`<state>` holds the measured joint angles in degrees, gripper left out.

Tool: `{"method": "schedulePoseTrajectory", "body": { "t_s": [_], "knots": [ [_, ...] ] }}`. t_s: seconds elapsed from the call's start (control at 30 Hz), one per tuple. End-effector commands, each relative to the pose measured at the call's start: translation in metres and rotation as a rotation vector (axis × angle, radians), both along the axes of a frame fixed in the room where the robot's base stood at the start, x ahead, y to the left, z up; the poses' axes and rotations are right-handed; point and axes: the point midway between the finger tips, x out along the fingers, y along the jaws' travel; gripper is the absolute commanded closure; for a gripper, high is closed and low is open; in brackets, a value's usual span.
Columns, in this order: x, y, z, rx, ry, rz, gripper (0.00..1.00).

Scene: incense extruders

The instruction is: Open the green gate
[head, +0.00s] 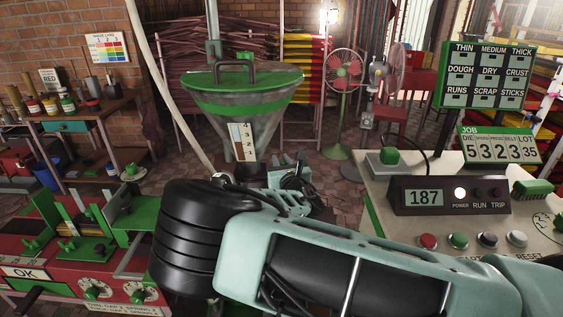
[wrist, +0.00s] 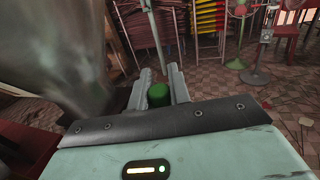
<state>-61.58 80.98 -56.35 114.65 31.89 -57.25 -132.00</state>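A green knob (wrist: 158,95), a short upright cylinder, shows between the two fingers of my gripper (wrist: 160,80) in the wrist view. I take it as the handle of the green gate; the gate itself is hidden. The fingers stand apart, and the knob about fills the space between them. I cannot tell whether they press on it. In the head view my gripper (head: 287,176) is just right of and below the grey hopper (head: 265,110) with green bands. My wrist and forearm cover the area below the hopper.
A red bench (head: 120,285) with green fixtures stands at front left. Red fans (head: 345,70) and a yellow-red rack are behind. Tiled floor is open past my gripper.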

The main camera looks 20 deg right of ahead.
Motion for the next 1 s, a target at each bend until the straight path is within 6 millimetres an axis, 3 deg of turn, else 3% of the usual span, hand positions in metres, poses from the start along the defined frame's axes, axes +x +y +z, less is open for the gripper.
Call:
{"method": "schedulePoseTrajectory", "body": {
  "t_s": [0.13,0.4,0.7,0.73,0.8,1.0],
  "knots": [
    [-0.001,-0.006,0.0,-0.001,-0.001,-0.002,1.0],
    [-0.014,-0.045,0.0,-0.002,-0.002,-0.003,1.0],
    [-0.015,-0.046,0.001,0.001,-0.002,0.0,1.0],
    [-0.015,-0.046,0.001,0.001,-0.002,0.0,0.75],
    [-0.015,-0.046,0.001,0.001,-0.002,0.0,0.59],
    [-0.015,-0.046,0.001,0.001,-0.001,0.0,0.59]
  ]
}}
